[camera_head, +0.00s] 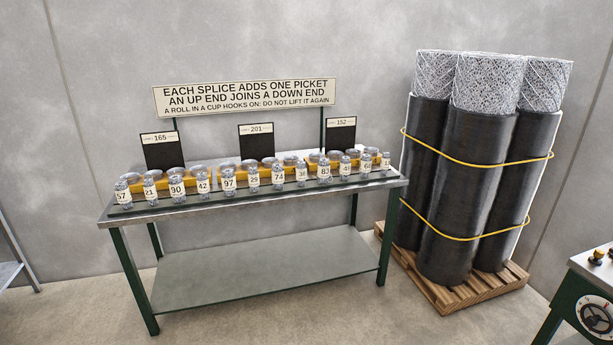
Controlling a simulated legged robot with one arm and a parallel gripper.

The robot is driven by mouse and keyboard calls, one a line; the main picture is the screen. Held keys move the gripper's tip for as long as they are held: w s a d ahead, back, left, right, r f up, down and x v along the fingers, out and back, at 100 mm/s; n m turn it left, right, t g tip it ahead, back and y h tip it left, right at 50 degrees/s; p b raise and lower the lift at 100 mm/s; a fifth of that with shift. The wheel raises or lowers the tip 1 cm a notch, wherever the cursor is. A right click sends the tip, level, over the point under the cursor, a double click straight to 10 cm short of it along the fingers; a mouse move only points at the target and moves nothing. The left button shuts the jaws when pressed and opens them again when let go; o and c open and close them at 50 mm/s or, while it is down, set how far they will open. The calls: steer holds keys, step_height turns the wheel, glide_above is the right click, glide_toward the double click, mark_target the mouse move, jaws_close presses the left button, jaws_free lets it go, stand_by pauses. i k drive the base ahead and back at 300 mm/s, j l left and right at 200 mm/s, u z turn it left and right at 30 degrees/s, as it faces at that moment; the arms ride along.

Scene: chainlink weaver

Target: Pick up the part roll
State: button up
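Several small wire-mesh rolls with number labels stand in a row along the front of a workbench (150,212). They include roll 57 (122,196), roll 90 (177,189), roll 97 (229,182), roll 74 (279,177), roll 83 (325,171) and roll 68 (367,166). I cannot tell which one is the part roll. Behind them is a yellow strip (268,176) with round cups, partly hidden by the rolls. My gripper is not in view.
Dark boards marked 165 (161,152), 201 (257,142) and 152 (341,134) stand behind the cups, below a splice-rule sign (245,96). Large wrapped mesh rolls (466,180) stand on a pallet (445,294) at right. A green machine (585,300) is at lower right. The floor in front is clear.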

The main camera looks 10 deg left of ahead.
mark_target(324, 172)
steer(key=i, duration=0.8)
steer(key=i+z, duration=0.1)
steer(key=i, duration=0.65)
steer(key=i+j+z, duration=0.1)
steer(key=i, duration=0.7)
steer(key=i+j, duration=0.15)
steer(key=i, duration=0.65)
